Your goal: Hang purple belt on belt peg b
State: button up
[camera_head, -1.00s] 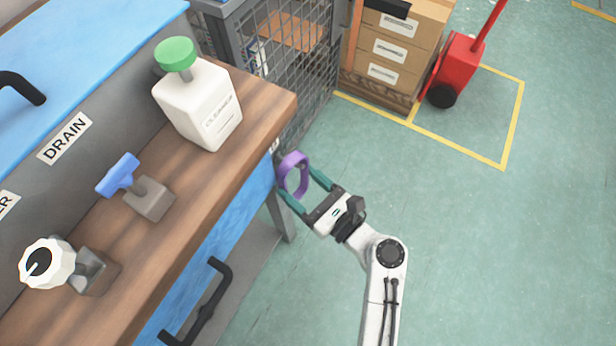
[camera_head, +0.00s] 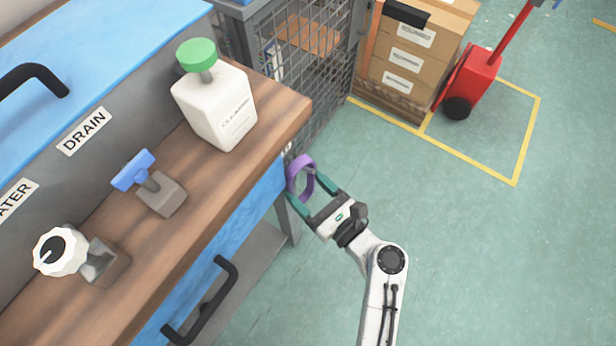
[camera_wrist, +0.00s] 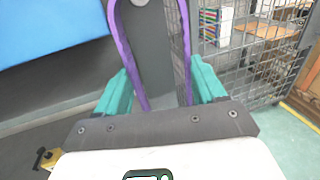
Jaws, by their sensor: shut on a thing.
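The purple belt (camera_head: 309,178) is an upright loop held between the teal fingers of my gripper (camera_head: 306,188), beside the right end of the wooden bench. In the wrist view, the belt (camera_wrist: 121,45) rises on both sides between the fingers (camera_wrist: 160,88), and its top is cut off. A grey panel (camera_wrist: 152,60) shows through the loop, with a small pale round end (camera_wrist: 140,2) at the top edge. I cannot tell whether this is belt peg b. No peg shows clearly in the head view, and I cannot tell whether the belt touches one.
The wooden bench top (camera_head: 225,175) carries a white cleaner bottle (camera_head: 215,105), a blue-handled valve (camera_head: 150,182) and a white knob (camera_head: 60,252). A wire mesh cage (camera_head: 310,75) stands close behind the belt. Boxes (camera_head: 415,50) and a red truck (camera_head: 470,80) stand beyond. Floor at right is clear.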

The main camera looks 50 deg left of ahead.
jog(key=o, duration=1.1)
jog(key=shift+o, duration=0.3)
jog(key=shift+w+d, duration=0.2)
jog(key=shift+d, duration=0.55)
jog(key=shift+w+d+p, duration=0.1)
jog(key=shift+d+p, duration=0.2)
jog(key=shift+d, duration=0.05)
jog(key=shift+w+d, duration=0.15)
jog(key=shift+d, duration=0.5)
jog(key=shift+d, duration=0.35)
jog(key=shift+w+d+p, duration=0.2)
jog(key=shift+d+p, duration=0.1)
jog(key=shift+d, duration=0.35)
jog(key=shift+w+d+p, duration=0.2)
jog(key=shift+d+p, duration=0.1)
jog(key=shift+d, duration=0.35)
jog(key=shift+d, duration=0.35)
